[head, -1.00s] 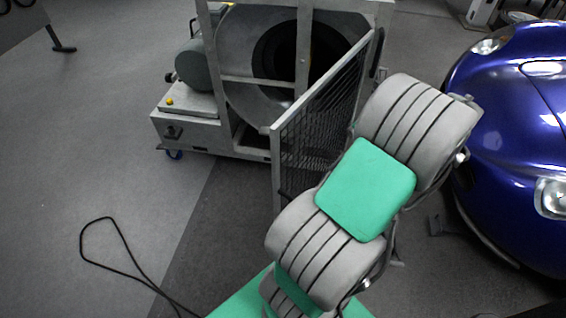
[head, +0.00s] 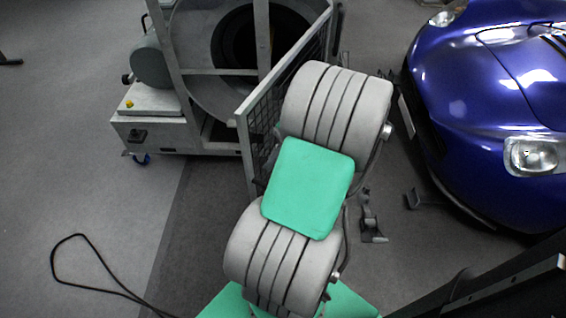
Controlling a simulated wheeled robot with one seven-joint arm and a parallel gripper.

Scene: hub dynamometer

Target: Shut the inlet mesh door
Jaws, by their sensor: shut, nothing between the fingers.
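The inlet mesh door (head: 262,108) is a grey metal frame with dark wire mesh. It stands open, swung out from the front of the machine (head: 200,90) toward me. Its far edge meets the right side of the machine's frame, and its free upright edge is the near left one. The round inlet with a dark opening (head: 240,45) shows uncovered behind it. My grey and green arm covers the lower right part of the door. My gripper is not visible; the upper arm link hides what lies beyond it. I cannot tell whether my arm touches the door.
A blue car (head: 490,100) stands close on the right. A black cable (head: 90,270) loops on the floor at lower left. A small metal bracket (head: 370,220) lies right of my arm. A dark beam (head: 500,290) crosses the lower right corner.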

